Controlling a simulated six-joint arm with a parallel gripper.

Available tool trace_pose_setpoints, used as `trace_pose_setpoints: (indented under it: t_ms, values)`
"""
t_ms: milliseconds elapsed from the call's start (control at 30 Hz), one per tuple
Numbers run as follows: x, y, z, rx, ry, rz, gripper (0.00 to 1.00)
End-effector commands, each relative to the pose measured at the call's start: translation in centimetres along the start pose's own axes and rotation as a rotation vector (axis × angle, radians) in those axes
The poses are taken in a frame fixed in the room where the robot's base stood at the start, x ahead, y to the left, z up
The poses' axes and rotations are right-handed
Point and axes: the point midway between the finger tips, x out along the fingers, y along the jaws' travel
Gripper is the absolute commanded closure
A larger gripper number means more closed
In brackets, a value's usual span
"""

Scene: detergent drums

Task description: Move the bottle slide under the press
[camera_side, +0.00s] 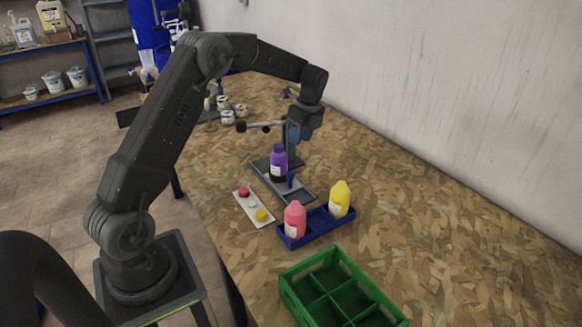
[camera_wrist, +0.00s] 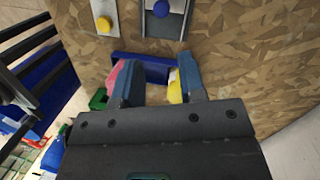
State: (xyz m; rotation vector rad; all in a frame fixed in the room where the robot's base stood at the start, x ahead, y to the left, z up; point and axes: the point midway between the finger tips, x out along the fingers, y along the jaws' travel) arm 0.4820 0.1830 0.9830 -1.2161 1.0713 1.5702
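A blue knob (camera_side: 290,180) stands up from the slide in front of the bottle. The wrist view shows the slide's end (camera_wrist: 163,26) and its blue knob (camera_wrist: 161,8) at the top edge; the bottle is out of that view. My gripper (camera_side: 302,130) is in the air by the top of the press, above and behind the bottle. In the wrist view its blue fingers (camera_wrist: 159,82) are apart with nothing between them.
A white tray (camera_side: 255,211) with a red and a yellow cap lies left of the slide. A blue tray (camera_side: 317,226) holds a pink bottle (camera_side: 295,219) and a yellow bottle (camera_side: 340,199). A green crate (camera_side: 288,290) is in front. The board is clear at right.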

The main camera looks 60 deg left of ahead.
Motion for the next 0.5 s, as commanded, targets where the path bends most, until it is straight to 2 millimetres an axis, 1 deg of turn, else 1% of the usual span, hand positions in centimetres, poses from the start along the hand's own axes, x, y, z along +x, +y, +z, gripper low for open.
trace_pose_setpoints:
  t_ms: [33,100,233,333,500]
  values:
    - [0.0,-0.4,-0.6,-0.082,-0.032,0.013,0.63]
    - [0.0,-0.7,-1.1,-0.207,-0.077,0.028,0.63]
    - [-0.1,-1.1,-1.8,-0.392,-0.148,0.032,0.63]
    - [-0.2,-1.2,-2.1,-0.480,-0.181,0.028,0.63]
    - [0.3,-1.2,-2.1,-0.531,-0.199,0.027,0.63]
